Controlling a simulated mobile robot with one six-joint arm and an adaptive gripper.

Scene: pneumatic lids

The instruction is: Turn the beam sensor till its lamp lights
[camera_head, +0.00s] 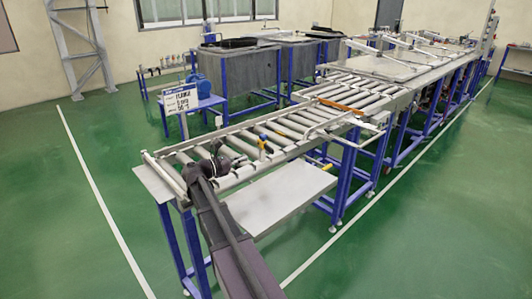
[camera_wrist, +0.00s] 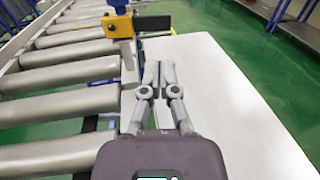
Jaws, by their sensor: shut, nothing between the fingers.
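A small yellow block with a blue top (camera_wrist: 118,25) stands at the conveyor's side rail in the wrist view, with a dark bar reaching right from it. I take it for the beam sensor. A small yellow and dark fitting (camera_head: 263,142) shows on the rail in the head view, probably the same thing. No lit lamp can be made out. My gripper (camera_wrist: 158,66) is shut and empty, its fingertips together. In the wrist view they appear just below and to the right of the block, apart from it. In the head view the gripper's fingertips are too small to place.
The roller conveyor (camera_wrist: 55,105) runs along the left of the wrist view. A pale flat shelf (camera_wrist: 220,105) lies to the right, below the fingers. In the head view, an orange bar (camera_head: 340,106) lies across the rollers farther along. A sign (camera_head: 181,98) stands behind the conveyor.

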